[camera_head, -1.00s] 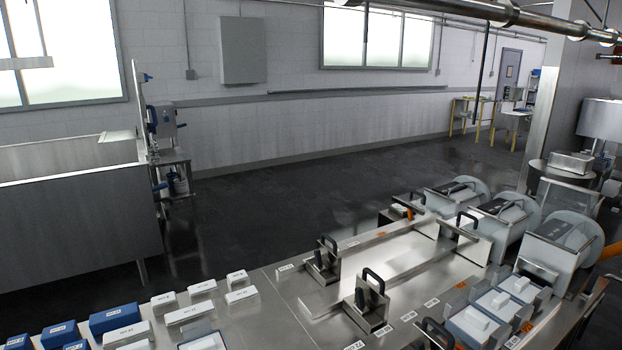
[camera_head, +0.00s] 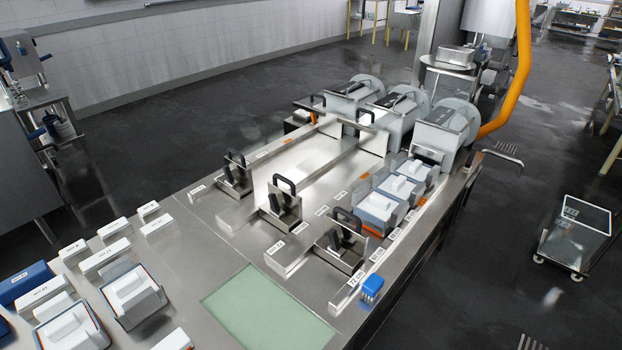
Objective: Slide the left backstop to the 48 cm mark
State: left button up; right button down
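Three metal backstops with black handles stand on parallel press lanes on the steel table. The left backstop (camera_head: 236,176) is the farthest left one and stands upright near the front end of its lane. A middle backstop (camera_head: 282,208) and a right backstop (camera_head: 340,243) stand on the other lanes. Small white mark labels line the lanes. I cannot read which mark is 48 cm. Neither of my grippers is in view.
Cylindrical press heads (camera_head: 440,125) stand at the lanes' far ends. Moulds (camera_head: 132,295) and white boxes stand at the table's left. A green panel (camera_head: 268,308) is clear. A wheeled cart (camera_head: 575,235) is on the floor at right.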

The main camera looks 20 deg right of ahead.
aim_at(354, 242)
jog(key=i+l+u, duration=0.1)
jog(key=l, duration=0.4)
jog(key=i+l+u, duration=0.15)
jog(key=l, duration=0.35)
jog(key=l+u, duration=0.1)
jog(key=l, duration=0.4)
